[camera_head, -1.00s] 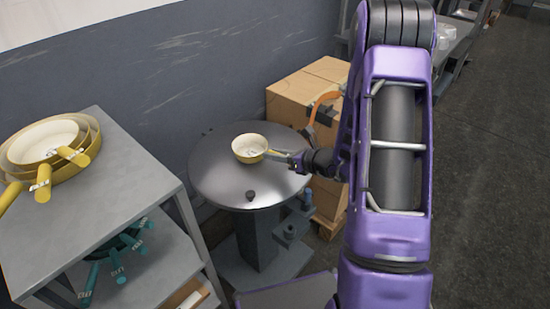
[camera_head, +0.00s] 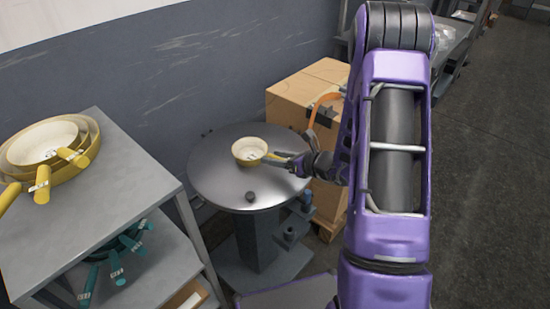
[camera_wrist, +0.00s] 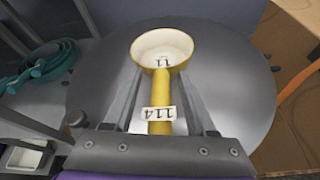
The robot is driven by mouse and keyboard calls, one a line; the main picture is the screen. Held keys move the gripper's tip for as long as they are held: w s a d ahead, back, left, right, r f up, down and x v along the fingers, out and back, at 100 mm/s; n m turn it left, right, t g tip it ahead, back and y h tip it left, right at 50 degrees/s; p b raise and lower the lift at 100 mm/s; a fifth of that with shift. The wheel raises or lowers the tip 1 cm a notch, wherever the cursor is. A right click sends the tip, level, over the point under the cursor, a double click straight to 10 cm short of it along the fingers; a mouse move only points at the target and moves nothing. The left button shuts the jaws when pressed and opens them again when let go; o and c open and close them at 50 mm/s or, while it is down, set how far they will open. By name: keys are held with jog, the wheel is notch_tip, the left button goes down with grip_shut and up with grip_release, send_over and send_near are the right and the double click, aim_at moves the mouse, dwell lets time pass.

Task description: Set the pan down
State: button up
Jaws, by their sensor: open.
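A small yellow pan (camera_head: 250,150) with a cream inside stands upright on the round grey metal table (camera_head: 222,188). In the wrist view the pan (camera_wrist: 162,46) lies ahead of my gripper, on the round table top (camera_wrist: 235,95). Its yellow handle points back toward me and carries a label reading 114. My gripper (camera_head: 296,163) is at the handle from the right. In the wrist view my gripper (camera_wrist: 160,95) is open, with one finger on each side of the handle and a gap showing on both sides.
A grey shelf (camera_head: 130,180) at the left holds stacked yellow pans (camera_head: 45,150) on top and teal pans (camera_head: 118,255) below. Cardboard boxes (camera_head: 295,95) stand behind the table at the right. A small dark knob (camera_head: 250,196) is near the table's front edge.

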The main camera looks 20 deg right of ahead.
jog(key=p+v, duration=0.1)
jog(key=v, duration=1)
jog(key=shift+s+d, duration=0.2)
jog(key=shift+s, duration=0.1)
jog(key=shift+r, duration=0.15)
